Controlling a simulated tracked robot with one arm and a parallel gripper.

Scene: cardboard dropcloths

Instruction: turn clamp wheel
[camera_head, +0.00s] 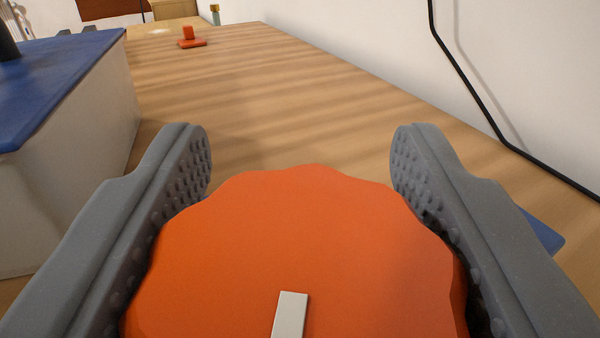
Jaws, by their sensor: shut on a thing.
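The clamp wheel (310,235) is orange with a wavy rim and fills the lower middle of the camera_head view. A small white bar (290,315) marks its face near the bottom edge. My gripper (300,160) has grey fingers with studded pads, one on each side of the wheel. It is shut on the wheel, and the fingertips reach past its far rim. The near part of the wheel is cut off by the bottom edge, and what lies beneath it is hidden.
A wooden bench top (250,95) runs away from me, mostly clear. A white box with a blue top (50,75) stands at left. A small orange object (190,40) sits far off on the bench. A black cable (480,100) runs along the white wall at right.

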